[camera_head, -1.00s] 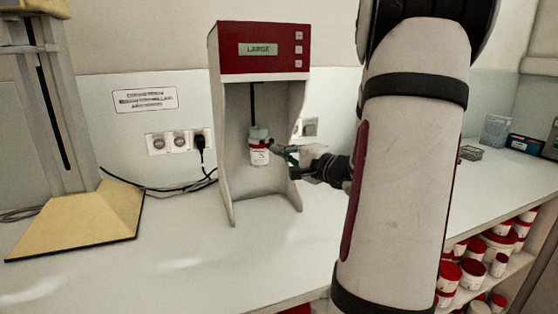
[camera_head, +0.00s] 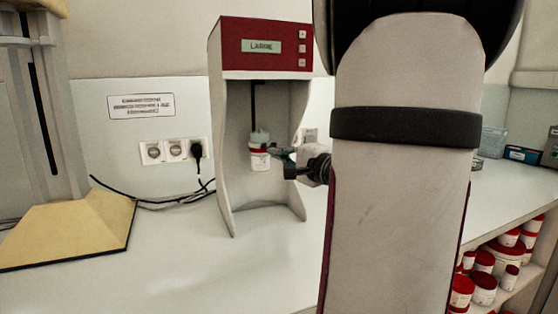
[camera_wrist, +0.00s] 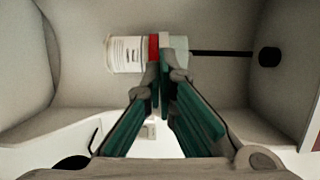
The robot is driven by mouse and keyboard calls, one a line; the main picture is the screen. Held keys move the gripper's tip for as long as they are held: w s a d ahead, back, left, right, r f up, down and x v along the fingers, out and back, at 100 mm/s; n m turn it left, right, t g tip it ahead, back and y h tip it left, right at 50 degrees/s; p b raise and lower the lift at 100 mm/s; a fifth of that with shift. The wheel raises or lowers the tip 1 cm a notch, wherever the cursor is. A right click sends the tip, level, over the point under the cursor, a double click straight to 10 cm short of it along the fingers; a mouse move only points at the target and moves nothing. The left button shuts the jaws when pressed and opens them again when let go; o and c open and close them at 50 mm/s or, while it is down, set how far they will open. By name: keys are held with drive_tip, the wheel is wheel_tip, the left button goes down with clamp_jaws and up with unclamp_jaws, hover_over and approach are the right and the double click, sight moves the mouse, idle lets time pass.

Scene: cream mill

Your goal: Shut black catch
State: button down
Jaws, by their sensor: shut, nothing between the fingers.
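A white jar with a red band and a pale top (camera_head: 260,158) hangs on a thin black rod (camera_head: 253,105) inside the bay of the mill (camera_head: 232,150). In the wrist view the jar (camera_wrist: 126,53) lies sideways, and the rod (camera_wrist: 222,53) runs right to a round black part (camera_wrist: 269,57). My gripper (camera_head: 276,155) reaches in from the right at the jar's top. Its green-sided fingers (camera_wrist: 160,76) are shut with nothing between them and overlap the red band; I cannot tell whether they touch it. I cannot make out a black catch for certain.
The mill has a red front panel (camera_head: 265,47) reading LARGE, with several buttons. Sockets with a black plug (camera_head: 196,149) are on the wall at left. A yellow-based stand (camera_head: 75,228) is at far left. Red-lidded jars (camera_head: 484,262) fill the shelf at right. Counter in front is clear.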

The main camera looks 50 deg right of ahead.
drive_tip(key=shift+w+a+f+m+g+h+b, duration=0.15)
drive_tip(key=shift+m+g+h+b, duration=0.2)
drive_tip(key=shift+m+h+b, duration=0.45)
drive_tip(key=shift+w+a+m+g+h+b, duration=0.15)
drive_tip(key=shift+m+g+h+b, duration=0.25)
drive_tip(key=shift+h+b, duration=0.8)
drive_tip(key=shift+w+a+y+b, duration=0.3)
drive_tip(key=shift+w+y+b, duration=0.1)
drive_tip(key=shift+b, duration=2.55)
